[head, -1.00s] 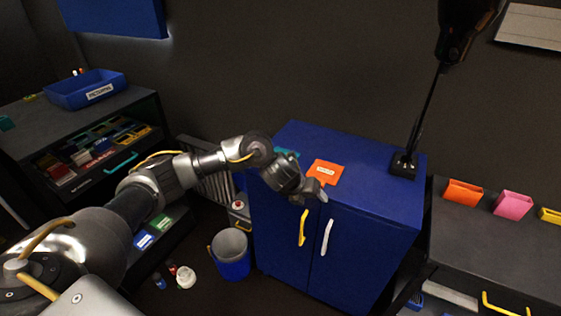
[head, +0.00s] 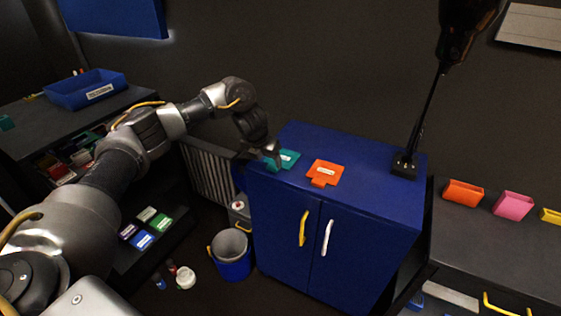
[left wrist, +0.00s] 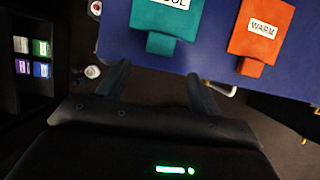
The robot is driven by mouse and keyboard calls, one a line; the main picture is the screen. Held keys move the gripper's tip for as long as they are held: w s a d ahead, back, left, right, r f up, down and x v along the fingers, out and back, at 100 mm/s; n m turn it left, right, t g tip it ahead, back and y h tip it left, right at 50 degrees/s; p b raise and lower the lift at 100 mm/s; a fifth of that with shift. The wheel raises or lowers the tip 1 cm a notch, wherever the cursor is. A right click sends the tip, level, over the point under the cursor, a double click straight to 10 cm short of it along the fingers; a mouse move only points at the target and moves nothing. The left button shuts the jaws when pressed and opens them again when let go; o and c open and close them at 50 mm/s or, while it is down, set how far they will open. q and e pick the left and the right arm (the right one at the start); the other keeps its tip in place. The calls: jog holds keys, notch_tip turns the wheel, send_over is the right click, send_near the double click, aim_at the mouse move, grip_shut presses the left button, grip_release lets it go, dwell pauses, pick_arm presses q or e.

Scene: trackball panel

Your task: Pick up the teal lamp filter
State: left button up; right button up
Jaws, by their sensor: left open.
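The teal lamp filter (head: 284,159) lies flat on the left part of the blue cabinet top (head: 330,145), its label facing up. In the left wrist view the teal filter (left wrist: 168,22) shows at the top with part of the word "COOL", its tab (left wrist: 160,43) pointing toward my fingers. My left gripper (head: 270,158) is at the cabinet's left edge, close by the filter. Its two fingers (left wrist: 158,82) are apart with nothing between them, and the tab lies ahead of the gap. I cannot tell their height above the top. My right gripper is not in view.
An orange filter (head: 325,172) labelled "WARM" lies right of the teal one. A black lamp stand (head: 404,165) stands at the cabinet top's right end. A radiator (head: 208,172) and a blue bucket (head: 231,254) are left of the cabinet.

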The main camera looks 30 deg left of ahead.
aim_at(272, 167)
pick_arm(q)
jog(key=shift+w+p+x, duration=0.15)
jog(key=shift+p+x, duration=0.2)
jog(key=shift+x, duration=1.05)
jog(key=shift+w+p+x, duration=0.15)
jog(key=shift+p+x, duration=0.2)
jog(key=shift+x, duration=1.05)
jog(key=shift+a+r, duration=0.1)
jog(key=shift+r, duration=0.05)
jog(key=c, duration=1)
